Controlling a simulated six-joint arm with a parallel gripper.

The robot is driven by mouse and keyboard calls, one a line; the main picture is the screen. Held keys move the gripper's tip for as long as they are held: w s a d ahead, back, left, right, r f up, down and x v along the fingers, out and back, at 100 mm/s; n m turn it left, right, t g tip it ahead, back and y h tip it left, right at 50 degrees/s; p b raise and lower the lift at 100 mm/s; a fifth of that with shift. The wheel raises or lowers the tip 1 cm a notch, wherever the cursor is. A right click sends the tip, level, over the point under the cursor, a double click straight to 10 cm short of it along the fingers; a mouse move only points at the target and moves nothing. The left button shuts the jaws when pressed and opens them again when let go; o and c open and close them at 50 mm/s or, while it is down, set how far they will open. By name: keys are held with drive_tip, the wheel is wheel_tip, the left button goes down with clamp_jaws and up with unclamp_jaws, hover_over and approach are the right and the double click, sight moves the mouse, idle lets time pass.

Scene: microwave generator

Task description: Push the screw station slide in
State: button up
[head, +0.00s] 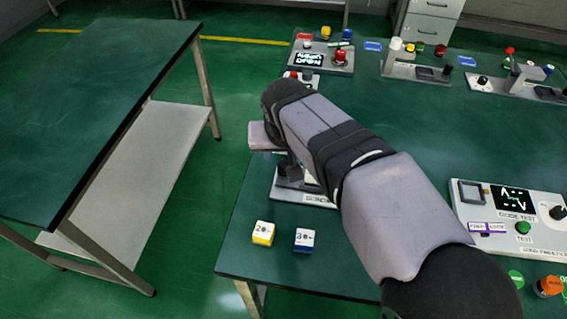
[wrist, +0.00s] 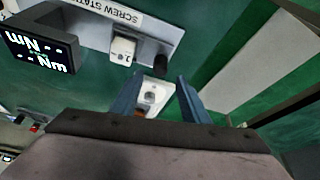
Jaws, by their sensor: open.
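The screw station (wrist: 95,22) is a pale plate labelled "SCREW STATI…" at the top of the wrist view. It carries a white block (wrist: 122,50) and a dark knob (wrist: 165,60). A white piece with a round grey part (wrist: 152,93) shows between my fingers; I cannot tell whether it is the slide. My gripper (wrist: 160,80) is open, its blue-grey fingers on both sides of that piece in the picture. Contact is unclear. In the head view, the station (head: 287,190) is partly covered by my arm, and my fingertips are hidden.
A yellow cube (head: 263,233) and a blue-and-white cube (head: 304,240) lie near the table's front left. A diode test panel (head: 475,216) is at right. More stations (head: 415,72) line the back. A gap separates a second table (head: 90,110) at left.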

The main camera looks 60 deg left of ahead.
sight(284, 164)
drive_tip(key=shift+p+x, duration=0.4)
drive_tip(key=shift+x, duration=3.25)
drive_tip(key=shift+d, duration=0.15)
